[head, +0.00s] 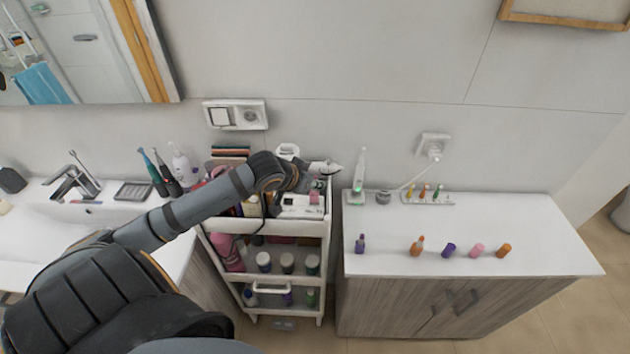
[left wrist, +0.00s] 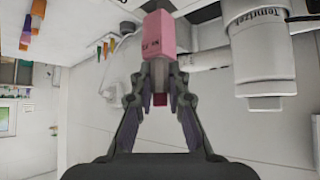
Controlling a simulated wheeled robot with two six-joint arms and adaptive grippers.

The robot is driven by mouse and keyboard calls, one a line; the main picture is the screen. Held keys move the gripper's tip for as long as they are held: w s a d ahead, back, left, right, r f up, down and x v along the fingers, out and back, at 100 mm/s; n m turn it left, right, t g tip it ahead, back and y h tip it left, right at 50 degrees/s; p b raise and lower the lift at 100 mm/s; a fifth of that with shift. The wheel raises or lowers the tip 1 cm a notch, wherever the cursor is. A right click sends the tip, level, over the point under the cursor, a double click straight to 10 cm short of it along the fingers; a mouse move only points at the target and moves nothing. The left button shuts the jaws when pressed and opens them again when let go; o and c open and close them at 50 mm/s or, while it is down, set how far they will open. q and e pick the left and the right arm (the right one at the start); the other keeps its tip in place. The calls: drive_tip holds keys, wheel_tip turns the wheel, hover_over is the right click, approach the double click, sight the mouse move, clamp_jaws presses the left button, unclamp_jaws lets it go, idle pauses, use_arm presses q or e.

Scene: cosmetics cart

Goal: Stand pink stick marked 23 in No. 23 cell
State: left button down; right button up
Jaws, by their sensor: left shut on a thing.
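My left gripper (head: 316,185) is over the right side of the cart's top tray in the head view. In the left wrist view my left gripper (left wrist: 159,82) is shut on a pink stick (left wrist: 159,32), which sticks out beyond the fingertips. Dark marks show on its side but are too small to read. The pink stick also shows in the head view (head: 314,198), small and partly covered. A white rack (head: 446,199) at the back of the right counter holds several small coloured sticks. Its cell numbers cannot be read. My right gripper is out of view.
A row of purple, orange and pink sticks (head: 477,250) stands along the front of the white counter (head: 540,225). An electric toothbrush (head: 360,172) stands at its back left. The cart (head: 273,227) is crowded. A white bottle (left wrist: 262,55) is close to the gripper in the wrist view.

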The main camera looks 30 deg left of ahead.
sight(311, 191)
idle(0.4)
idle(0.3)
use_arm(q)
drive_tip(key=shift+p, duration=0.55)
drive_tip(key=shift+f+b, duration=0.3)
drive_tip(key=shift+f, duration=0.1)
idle(0.3)
drive_tip(key=shift+f+b, duration=0.95)
drive_tip(key=shift+f, duration=0.6)
drive_tip(key=c, duration=1.3)
unclamp_jaws()
drive_tip(key=shift+o, duration=0.2)
drive_tip(key=shift+r, duration=0.1)
